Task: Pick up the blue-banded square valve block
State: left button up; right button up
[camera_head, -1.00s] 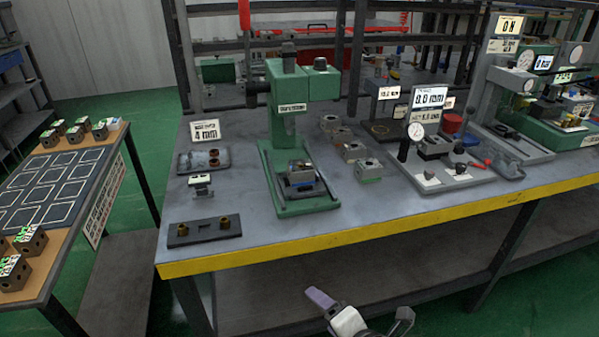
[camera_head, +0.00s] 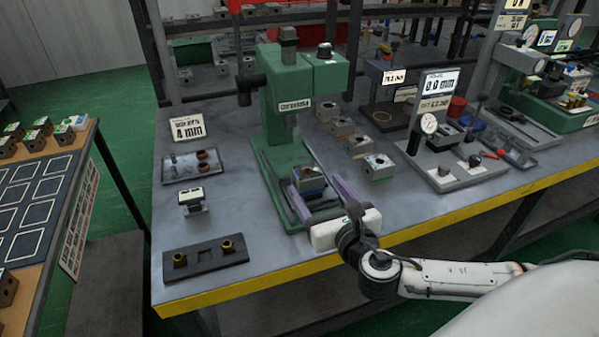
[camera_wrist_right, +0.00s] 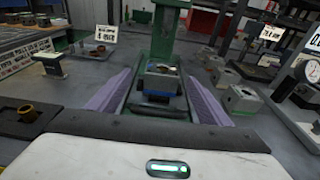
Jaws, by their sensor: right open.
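The blue-banded square valve block (camera_head: 309,181) sits on the base of the green press (camera_head: 282,120), upright, with a blue band low on its side. In the right wrist view the block (camera_wrist_right: 160,80) is straight ahead, between and beyond the two purple fingers. My right gripper (camera_head: 322,199) is open, its purple fingers reaching over the press base from the front on either side of the block. In the right wrist view the gripper (camera_wrist_right: 160,95) has a clear gap on each side of the block. My left gripper is not in view.
A row of grey valve blocks (camera_head: 360,147) stands right of the press. A dark plate with two brass bushings (camera_head: 206,257) and a small stand (camera_head: 193,200) are on the left. The press column rises behind the block. A yellow edge (camera_head: 240,290) borders the bench.

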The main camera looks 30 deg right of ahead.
aim_at(312, 182)
jog(key=shift+x, duration=1)
jog(key=x, duration=0.6)
jog(key=shift+s+d+f, duration=0.15)
jog(key=shift+d+f, duration=0.1)
jog(key=shift+f, duration=0.15)
jog(key=c, duration=1.3)
jog(key=shift+r, duration=0.2)
jog(key=c, duration=0.3)
